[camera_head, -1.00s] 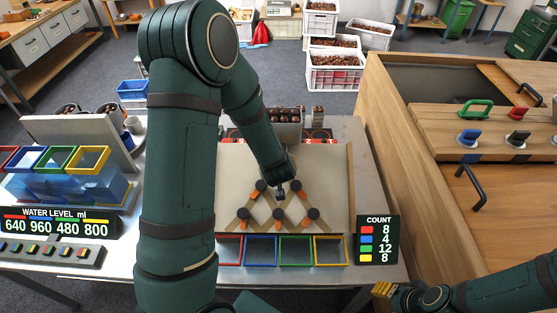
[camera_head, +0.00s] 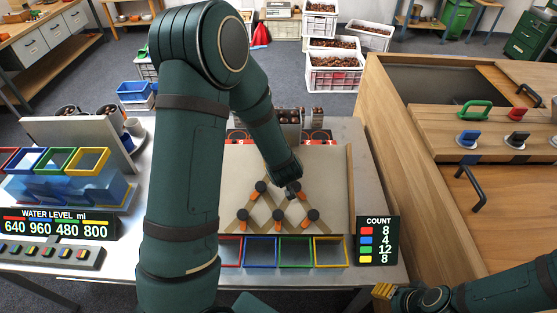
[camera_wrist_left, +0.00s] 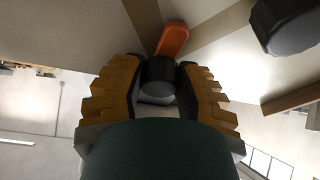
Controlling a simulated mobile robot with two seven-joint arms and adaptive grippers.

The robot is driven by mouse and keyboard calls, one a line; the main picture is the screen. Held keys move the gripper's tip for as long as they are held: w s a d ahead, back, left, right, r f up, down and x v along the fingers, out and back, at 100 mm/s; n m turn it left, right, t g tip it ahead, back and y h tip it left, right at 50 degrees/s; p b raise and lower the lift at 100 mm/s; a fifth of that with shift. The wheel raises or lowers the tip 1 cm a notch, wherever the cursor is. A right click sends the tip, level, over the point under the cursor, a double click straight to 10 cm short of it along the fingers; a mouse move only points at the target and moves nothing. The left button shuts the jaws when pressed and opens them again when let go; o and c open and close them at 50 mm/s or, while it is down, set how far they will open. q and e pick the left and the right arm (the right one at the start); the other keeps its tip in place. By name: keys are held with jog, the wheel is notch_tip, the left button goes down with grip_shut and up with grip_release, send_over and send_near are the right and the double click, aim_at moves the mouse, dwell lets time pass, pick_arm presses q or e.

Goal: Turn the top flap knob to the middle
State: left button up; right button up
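The sloped board (camera_head: 235,165) in the middle of the table bears several dark round knobs with orange flaps. My left arm hides the upper part of the board, where the top knob would be. My left gripper (camera_head: 293,190) is low over the board, by the right side of the upper visible knobs. In the left wrist view its ochre fingers (camera_wrist_left: 158,85) stand apart on both sides of a dark knob (camera_wrist_left: 157,76) with an orange flap (camera_wrist_left: 173,38); firm contact does not show. My right gripper (camera_head: 383,290) is off the board at lower right, its fingers unclear.
Another dark knob (camera_wrist_left: 285,25) is close by in the left wrist view. Red, blue, green and yellow framed bins (camera_head: 295,253) stand below the board. A count display (camera_head: 377,240) is to their right. A wooden cabinet (camera_head: 395,150) stands at the right.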

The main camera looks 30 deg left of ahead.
pick_arm(q)
jog(key=shift+o, duration=0.8)
jog(key=v, duration=1.2)
jog(key=shift+f, duration=0.15)
